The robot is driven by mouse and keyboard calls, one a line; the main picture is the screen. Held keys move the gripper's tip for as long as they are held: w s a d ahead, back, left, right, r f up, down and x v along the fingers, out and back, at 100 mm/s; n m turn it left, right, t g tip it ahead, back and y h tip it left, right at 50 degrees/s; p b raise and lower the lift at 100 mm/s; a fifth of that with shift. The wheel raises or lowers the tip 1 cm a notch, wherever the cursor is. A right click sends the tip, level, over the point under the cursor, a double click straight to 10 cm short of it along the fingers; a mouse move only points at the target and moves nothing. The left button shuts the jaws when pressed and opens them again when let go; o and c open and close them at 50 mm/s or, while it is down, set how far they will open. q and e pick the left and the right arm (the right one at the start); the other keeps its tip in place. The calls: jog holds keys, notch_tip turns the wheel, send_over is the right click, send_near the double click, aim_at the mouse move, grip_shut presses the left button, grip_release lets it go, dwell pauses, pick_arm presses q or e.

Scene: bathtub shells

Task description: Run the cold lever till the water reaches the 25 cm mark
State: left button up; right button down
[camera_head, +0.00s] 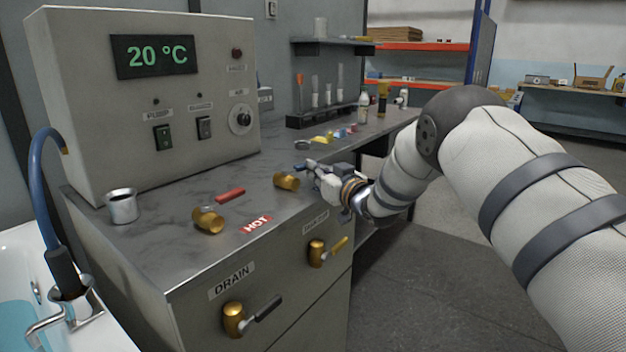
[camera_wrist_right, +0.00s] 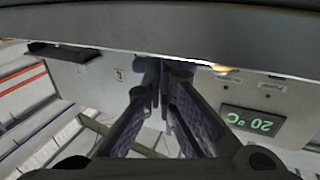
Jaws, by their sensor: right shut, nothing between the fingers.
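My right gripper (camera_head: 308,170) is shut and empty at the counter's right edge, just right of a brass valve (camera_head: 286,181). In the right wrist view its fingers (camera_wrist_right: 160,75) come together below the counter edge, which appears upside down. I cannot tell if they touch the valve's lever, which the gripper hides; no cold label is readable. A second brass valve (camera_head: 208,221) with a red lever (camera_head: 230,195) stands beside the HOT label (camera_head: 256,224). Water (camera_head: 14,322) shows in the white tub (camera_head: 100,335) at lower left. The 25 cm mark is out of view. My left gripper is out of view.
A metal cup (camera_head: 122,206) stands on the counter near the control box (camera_head: 140,100), whose display reads 20 °C. The front panel has a DRAIN lever (camera_head: 264,308) and another brass lever (camera_head: 336,245). Open floor (camera_head: 440,275) lies at right.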

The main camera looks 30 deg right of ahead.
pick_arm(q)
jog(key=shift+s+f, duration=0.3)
pick_arm(e)
jog(key=shift+w+d, duration=0.25)
jog(key=shift+w, duration=0.55)
